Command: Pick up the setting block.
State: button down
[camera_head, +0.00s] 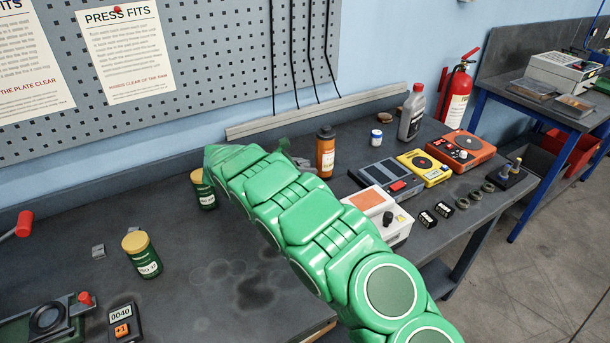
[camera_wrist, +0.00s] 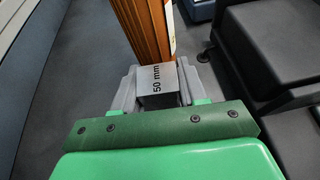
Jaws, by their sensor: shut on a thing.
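The setting block (camera_wrist: 156,82) is a grey metal block marked "50 mm" in the wrist view. It sits between the two grey fingers of my gripper (camera_wrist: 158,90), which are shut on it. Its far end meets the foot of an orange-brown upright thing in the picture. I cannot tell whether the block touches the bench or is raised. In the head view my green arm reaches over the bench toward the back wall and hides the block.
An orange bottle (camera_head: 326,157) stands just right of my arm's end. Green jars with yellow lids (camera_head: 143,256) stand at left. A blue-grey device (camera_head: 386,181), a yellow device (camera_head: 424,168) and an orange device (camera_head: 461,149) line the right. The bench's middle front is clear.

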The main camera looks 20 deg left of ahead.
jog(key=shift+s+d+r, duration=0.25)
jog(key=shift+s+r, duration=0.3)
jog(key=shift+r, duration=0.05)
jog(key=s+d+r, duration=0.1)
jog(key=s+r, duration=0.1)
jog(key=s, duration=0.1)
jog(key=s+d+r, duration=0.2)
jog(key=s+r, duration=0.1)
jog(key=s+d+r, duration=0.1)
jog(key=s+r, duration=0.1)
jog(key=s, duration=0.1)
jog(key=shift+s+d+r, duration=0.25)
jog(key=shift+s+r, duration=0.05)
jog(key=shift+s, duration=0.05)
jog(key=shift+s+d+r, duration=0.25)
jog(key=shift+s, duration=0.25)
jog(key=shift+s+d+r, duration=0.2)
jog(key=shift+s+r, duration=0.05)
jog(key=shift+s, duration=0.2)
